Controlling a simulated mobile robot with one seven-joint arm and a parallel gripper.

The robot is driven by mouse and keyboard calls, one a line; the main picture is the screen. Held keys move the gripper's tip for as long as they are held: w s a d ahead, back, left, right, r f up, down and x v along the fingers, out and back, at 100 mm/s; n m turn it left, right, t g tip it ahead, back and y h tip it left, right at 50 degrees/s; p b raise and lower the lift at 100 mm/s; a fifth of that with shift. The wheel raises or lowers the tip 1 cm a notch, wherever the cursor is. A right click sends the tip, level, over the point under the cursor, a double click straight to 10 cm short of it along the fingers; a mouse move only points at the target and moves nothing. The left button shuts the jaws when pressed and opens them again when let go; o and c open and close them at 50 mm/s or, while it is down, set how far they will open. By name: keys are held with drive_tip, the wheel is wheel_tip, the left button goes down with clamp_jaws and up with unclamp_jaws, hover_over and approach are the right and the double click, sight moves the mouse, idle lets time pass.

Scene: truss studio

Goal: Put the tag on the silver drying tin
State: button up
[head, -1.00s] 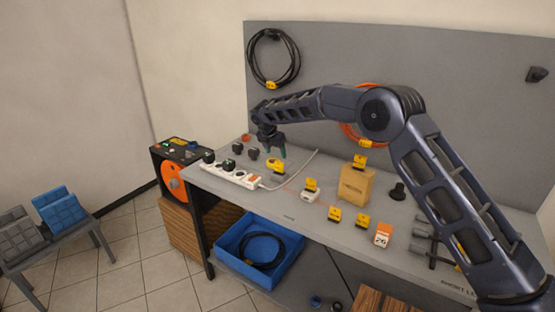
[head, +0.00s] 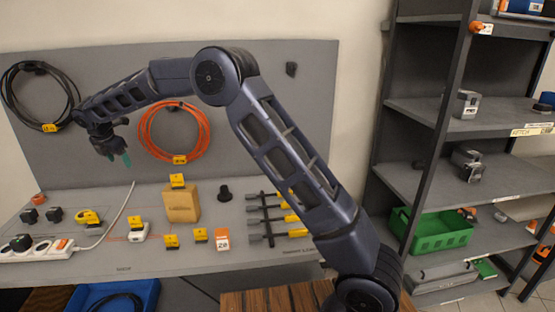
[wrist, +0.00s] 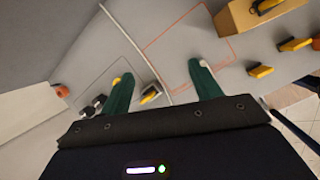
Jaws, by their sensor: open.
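My gripper (head: 118,158) is open and empty, held above the left part of the grey workbench (head: 80,264); its green fingers (wrist: 162,72) spread over the bench top in the wrist view. Small yellow tags stand on the bench front, one (head: 171,241) beside another (head: 200,235). Another yellow tag (head: 177,180) is on top of a tan box (head: 181,205), and one (head: 137,225) is on a small white block. Which tag the task means I cannot tell. I cannot pick out a silver drying tin for certain; grey metallic items (head: 467,105) stand on the shelves.
A white power strip (head: 35,250) with black plugs lies at the bench's left. Orange (head: 174,133) and black cable coils (head: 40,97) hang on the back panel. A dark shelf rack (head: 440,188) with a green crate (head: 432,232) stands right of the bench.

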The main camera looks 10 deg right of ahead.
drive_tip(key=w+d+r+m, duration=0.1)
drive_tip(key=d+r+m, duration=0.3)
drive_tip(key=d, duration=0.7)
drive_tip(key=w+d+r+m, duration=0.1)
drive_tip(key=d+r+m, duration=0.3)
drive_tip(key=d, duration=0.7)
drive_tip(key=d+r+m, duration=0.2)
drive_tip(key=d+r, duration=0.4)
drive_tip(key=d, duration=0.5)
drive_tip(key=s+d+r+m, duration=0.1)
drive_tip(key=s+d+m, duration=0.3)
drive_tip(key=d, duration=0.6)
drive_tip(key=s+d+r+m, duration=0.1)
drive_tip(key=s+d+m, duration=0.35)
drive_tip(key=d, duration=0.55)
drive_tip(key=s+d+f+m, duration=0.4)
drive_tip(key=s+d+m, duration=0.2)
drive_tip(key=s, duration=0.5)
drive_tip(key=s+d+f+m, duration=0.4)
drive_tip(key=s+d+m, duration=0.2)
drive_tip(key=s+d, duration=0.5)
drive_tip(key=shift+d+f, duration=0.2)
drive_tip(key=shift+f, duration=0.1)
